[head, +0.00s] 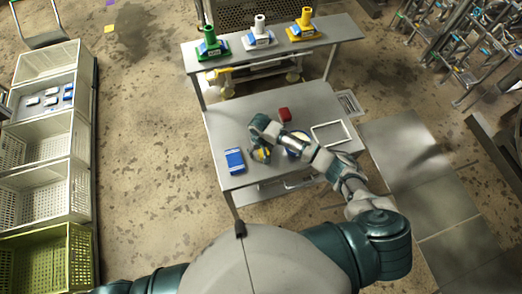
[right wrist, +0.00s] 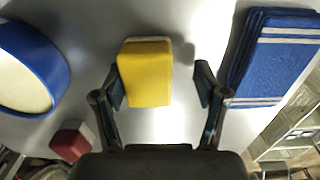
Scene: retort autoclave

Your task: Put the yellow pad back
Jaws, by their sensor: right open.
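The yellow pad (right wrist: 145,72) is a small yellow block with a pale side, resting on the grey table (head: 222,128). In the right wrist view it lies between the two fingers of my right gripper (right wrist: 160,84), nearer the left finger, with a gap at the right. The gripper is open. In the head view the right gripper (head: 262,152) is over the table's left part and partly hides the yellow pad. My left gripper is out of view.
Blue cloth-like stack (head: 235,161) lies left of the gripper in the head view. A red block (head: 284,114), a round blue-rimmed item (right wrist: 30,68) and a white frame (head: 330,134) are also on the table. Green (head: 210,45) and white-blue (head: 260,35) holders share the shelf. Crates (head: 45,190) stand left.

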